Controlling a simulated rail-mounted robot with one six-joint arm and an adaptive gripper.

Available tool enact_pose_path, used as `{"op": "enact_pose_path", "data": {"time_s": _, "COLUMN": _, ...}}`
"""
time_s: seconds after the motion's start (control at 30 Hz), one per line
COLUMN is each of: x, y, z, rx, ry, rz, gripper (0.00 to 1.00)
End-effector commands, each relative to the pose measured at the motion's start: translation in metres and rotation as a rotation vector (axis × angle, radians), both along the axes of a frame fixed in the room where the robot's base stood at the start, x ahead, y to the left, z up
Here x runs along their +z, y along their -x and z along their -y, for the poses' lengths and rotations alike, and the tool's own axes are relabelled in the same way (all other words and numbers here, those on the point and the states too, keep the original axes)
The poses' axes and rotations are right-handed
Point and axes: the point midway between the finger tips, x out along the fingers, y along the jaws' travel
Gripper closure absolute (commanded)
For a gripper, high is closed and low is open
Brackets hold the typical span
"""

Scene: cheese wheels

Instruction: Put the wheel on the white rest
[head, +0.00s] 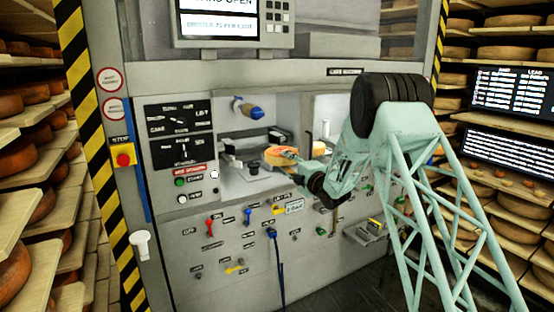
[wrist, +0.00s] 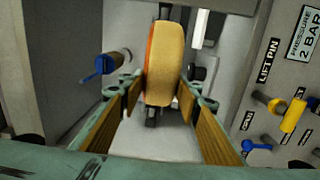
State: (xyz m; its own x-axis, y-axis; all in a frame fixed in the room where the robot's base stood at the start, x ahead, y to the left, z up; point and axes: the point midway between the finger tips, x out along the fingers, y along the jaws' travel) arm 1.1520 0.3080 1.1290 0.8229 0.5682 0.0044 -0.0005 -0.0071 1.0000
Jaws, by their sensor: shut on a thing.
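The cheese wheel (wrist: 165,62), yellow with an orange face, stands edge-on between my gripper's fingers in the wrist view. My gripper (wrist: 161,92) is shut on it, with wood-coloured pads at both sides. In the head view the wheel (head: 275,158) is at the opening of the machine's left bay, partly hidden by my gripper (head: 287,162). I cannot clearly make out the white rest; a pale block with a dark top (head: 253,168) lies in the bay left of the wheel, but I cannot tell if it is the rest.
A yellow lift pin knob (wrist: 292,115) is on the panel at right. Bay walls are close on the left. Shelves of cheese (head: 30,200) stand at both sides.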

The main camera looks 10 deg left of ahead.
Motion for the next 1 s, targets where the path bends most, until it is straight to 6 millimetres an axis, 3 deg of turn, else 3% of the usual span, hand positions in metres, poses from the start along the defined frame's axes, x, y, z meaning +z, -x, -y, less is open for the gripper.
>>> {"op": "enact_pose_path", "data": {"time_s": 0.57, "x": -0.023, "y": 0.064, "z": 0.118, "rx": -0.210, "ry": -0.007, "rz": 0.001, "gripper": 0.94}}
{"op": "enact_pose_path", "data": {"time_s": 1.0, "x": -0.039, "y": 0.130, "z": 0.214, "rx": -0.401, "ry": -0.007, "rz": -0.002, "gripper": 0.94}}
